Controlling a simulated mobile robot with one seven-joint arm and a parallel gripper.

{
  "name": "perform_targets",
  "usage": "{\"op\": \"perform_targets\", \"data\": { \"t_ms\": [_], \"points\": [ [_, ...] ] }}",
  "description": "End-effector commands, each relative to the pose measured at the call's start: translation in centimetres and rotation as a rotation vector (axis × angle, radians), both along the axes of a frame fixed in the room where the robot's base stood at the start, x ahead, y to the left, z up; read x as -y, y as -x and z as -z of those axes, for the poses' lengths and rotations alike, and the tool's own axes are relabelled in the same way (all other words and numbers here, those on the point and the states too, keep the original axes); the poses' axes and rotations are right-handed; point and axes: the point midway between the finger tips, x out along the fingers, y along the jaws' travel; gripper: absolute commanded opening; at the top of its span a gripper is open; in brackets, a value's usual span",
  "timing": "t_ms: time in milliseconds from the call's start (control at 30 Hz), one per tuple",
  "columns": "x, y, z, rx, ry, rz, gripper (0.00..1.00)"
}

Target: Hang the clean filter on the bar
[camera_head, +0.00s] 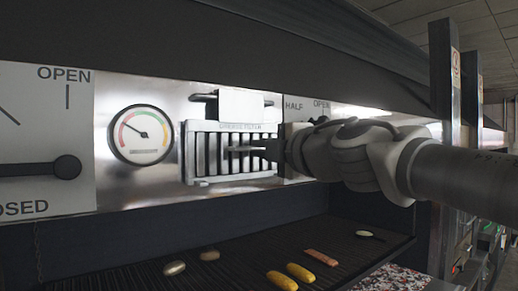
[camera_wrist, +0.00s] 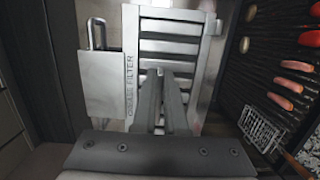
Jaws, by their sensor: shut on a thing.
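The filter (camera_head: 206,158) is a light metal slatted panel lettered "GREASE FILTER", upright against the steel back wall. It also shows in the wrist view (camera_wrist: 174,27), with its lettered edge to the left. My gripper (camera_head: 238,149) comes from the right and is shut on the filter near its middle; its fingers also show in the wrist view (camera_wrist: 165,78). A dark bar (camera_head: 204,97) runs just above the filter, with a plain pale plate (camera_head: 241,104) in front of it. I cannot tell whether the filter touches the bar.
A round gauge (camera_head: 140,134) is left of the filter. A lever panel (camera_head: 45,140) marked OPEN is farther left; another panel is partly hidden behind my arm. Below, the dark grill (camera_head: 225,262) holds corn, a sausage and other food. A wire basket (camera_wrist: 262,130) shows in the wrist view.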

Motion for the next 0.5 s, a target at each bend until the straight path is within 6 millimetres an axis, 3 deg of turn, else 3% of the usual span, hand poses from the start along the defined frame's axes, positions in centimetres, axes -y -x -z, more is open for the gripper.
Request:
{"op": "perform_targets", "data": {
  "t_ms": [100, 133, 300, 500],
  "points": [
    [0.05, 0.03, -0.18, 0.002, -0.002, 0.001, 0.00],
    [0.05, 0.03, -0.17, 0.002, -0.002, 0.001, 0.15],
    [0.05, 0.03, -0.14, 0.001, -0.002, 0.001, 0.45],
    [0.03, 0.02, -0.08, 0.001, 0.000, 0.000, 0.45]
  ]
}}
